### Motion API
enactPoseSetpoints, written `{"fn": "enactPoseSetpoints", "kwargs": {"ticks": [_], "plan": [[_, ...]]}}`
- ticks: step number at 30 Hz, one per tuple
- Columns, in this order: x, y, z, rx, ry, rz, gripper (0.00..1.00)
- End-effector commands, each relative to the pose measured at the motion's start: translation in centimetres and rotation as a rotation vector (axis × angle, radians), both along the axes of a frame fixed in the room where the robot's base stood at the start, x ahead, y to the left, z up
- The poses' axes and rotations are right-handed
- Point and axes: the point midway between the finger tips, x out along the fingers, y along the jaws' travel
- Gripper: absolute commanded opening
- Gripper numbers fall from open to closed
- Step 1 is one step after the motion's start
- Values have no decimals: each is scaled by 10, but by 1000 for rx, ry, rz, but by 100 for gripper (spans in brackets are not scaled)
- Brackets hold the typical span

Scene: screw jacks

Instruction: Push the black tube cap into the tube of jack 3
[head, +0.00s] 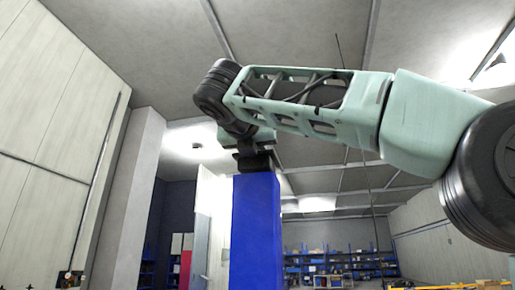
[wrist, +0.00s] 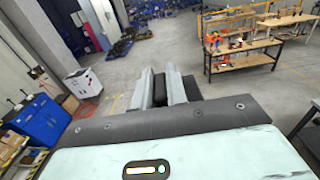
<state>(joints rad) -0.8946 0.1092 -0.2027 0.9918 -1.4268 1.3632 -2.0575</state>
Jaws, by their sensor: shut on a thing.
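My gripper (wrist: 164,88) is shut in the wrist view, with two pale fingers on either side of a dark block. This block looks like the black tube cap (wrist: 158,90); the fingers and the angle hide most of it. In the head view my gripper (head: 255,160) is at the end of my raised arm, pointing down, with dark parts at its tip. A tall blue column (head: 255,230) shows directly below the tip in the picture. I cannot tell whether the two touch or whether the column is a jack's tube. Jack 3 cannot be identified for sure.
In the wrist view, a blue cabinet (wrist: 40,121) and a white cart (wrist: 83,83) stand at left, and a wooden workbench (wrist: 245,58) at right. Open grey floor lies between them. Blue shelves (head: 340,262) stand far back in the head view.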

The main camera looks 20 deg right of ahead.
Motion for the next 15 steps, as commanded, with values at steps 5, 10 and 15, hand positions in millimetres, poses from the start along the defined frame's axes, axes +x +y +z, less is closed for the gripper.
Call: {"fn": "enactPoseSetpoints", "kwargs": {"ticks": [5,10,15], "plan": [[0,0,0,0,-1,0,0],[0,0,0,0,-1,0,0],[0,0,-3,0,-1,-1,0]]}}
